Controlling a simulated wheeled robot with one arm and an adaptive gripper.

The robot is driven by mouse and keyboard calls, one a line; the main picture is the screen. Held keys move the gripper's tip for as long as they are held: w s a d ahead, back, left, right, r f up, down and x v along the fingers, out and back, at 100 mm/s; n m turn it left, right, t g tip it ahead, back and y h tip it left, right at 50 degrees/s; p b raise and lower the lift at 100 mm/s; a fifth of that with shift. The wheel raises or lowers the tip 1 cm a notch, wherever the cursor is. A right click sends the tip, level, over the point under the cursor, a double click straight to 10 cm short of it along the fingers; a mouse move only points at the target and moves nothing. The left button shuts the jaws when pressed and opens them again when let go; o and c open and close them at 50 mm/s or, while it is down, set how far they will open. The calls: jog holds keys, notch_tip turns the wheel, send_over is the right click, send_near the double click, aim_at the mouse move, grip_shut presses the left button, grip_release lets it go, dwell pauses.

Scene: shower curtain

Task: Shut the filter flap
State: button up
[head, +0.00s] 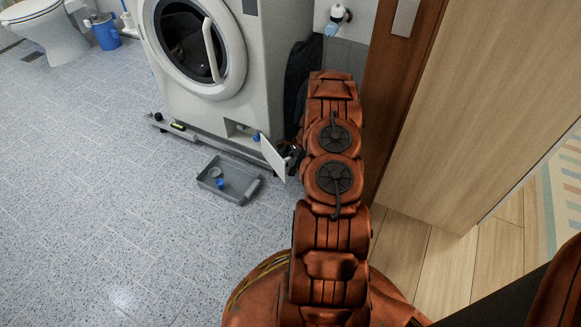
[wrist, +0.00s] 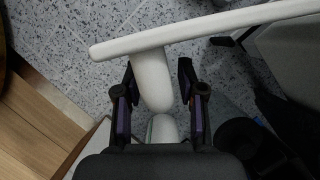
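The filter flap (head: 272,158) is a small white panel standing open at the lower right front of the white washing machine (head: 228,108). The recess (head: 240,131) behind it shows, with a blue part at its right. My gripper (head: 291,154) is low, close to the flap's right side, and partly hidden by my arm. In the wrist view my gripper (wrist: 157,82) has its two dark fingers apart. A white stub (wrist: 151,80) under a long white edge (wrist: 200,27), seemingly the flap, lies between them. The stub is close to the left finger, with a gap on the right; contact is unclear.
A grey tray (head: 243,190) with a blue cap and a round grey piece lies on the floor before the machine. A dark cloth (head: 304,75) hangs beside the machine. A wooden door (head: 480,100) stands right.

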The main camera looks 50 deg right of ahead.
grip_shut()
jog(key=shift+a+p, duration=0.1)
jog(key=shift+p, duration=0.2)
dwell(0.3)
